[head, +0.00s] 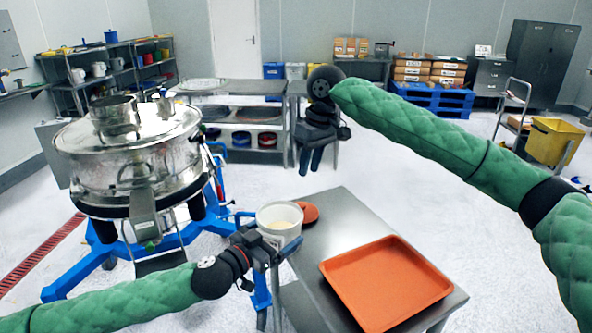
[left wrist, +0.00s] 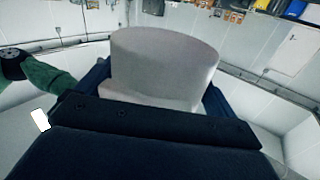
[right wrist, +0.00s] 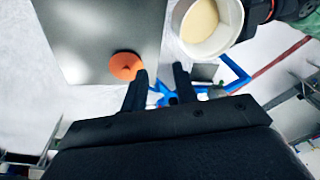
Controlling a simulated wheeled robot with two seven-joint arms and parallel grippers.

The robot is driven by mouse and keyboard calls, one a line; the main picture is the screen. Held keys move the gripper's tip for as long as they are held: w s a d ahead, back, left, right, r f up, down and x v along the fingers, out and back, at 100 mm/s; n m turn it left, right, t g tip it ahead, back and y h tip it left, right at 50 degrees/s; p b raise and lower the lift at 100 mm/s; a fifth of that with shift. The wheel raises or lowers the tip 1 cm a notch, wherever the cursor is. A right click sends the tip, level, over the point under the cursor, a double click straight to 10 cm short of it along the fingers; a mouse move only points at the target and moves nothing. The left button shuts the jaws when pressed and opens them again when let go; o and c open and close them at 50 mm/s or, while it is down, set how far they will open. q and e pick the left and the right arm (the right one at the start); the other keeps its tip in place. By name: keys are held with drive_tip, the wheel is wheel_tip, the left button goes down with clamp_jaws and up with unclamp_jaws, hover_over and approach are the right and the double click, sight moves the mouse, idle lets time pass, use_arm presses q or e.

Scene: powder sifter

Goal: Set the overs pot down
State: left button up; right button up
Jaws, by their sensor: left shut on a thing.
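The overs pot (head: 279,237) is a white round tub with pale cream powder inside. My left gripper (head: 276,254) is shut on it and holds it upright in the air. The left wrist view shows the pot's pale side (left wrist: 165,65) between the fingers. In the right wrist view the pot (right wrist: 188,42) is just beyond the steel table's edge, with a strip of floor visible between. The steel table (head: 335,225) has bare top around an orange round lid-like disc (head: 309,213). My right gripper (head: 311,160) is raised beyond the table, fingers downward, open and empty.
An orange tray (head: 385,285) covers the table's near part. The sifter (head: 130,165) on its blue wheeled frame (head: 90,275) stands left, close to the pot. Shelves (head: 245,145) line the back. A yellow bin (head: 553,142) is far right.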

sight(295, 205)
drive_tip(key=s+a+h, duration=0.2)
drive_tip(key=s+a, duration=0.1)
drive_tip(key=shift+g+y, duration=0.3)
drive_tip(key=f, duration=0.8)
drive_tip(key=s+f, duration=0.1)
drive_tip(key=f, duration=0.3)
drive_tip(key=shift+a, duration=0.35)
clamp_jaws()
use_arm(q)
drive_tip(key=o, duration=0.9)
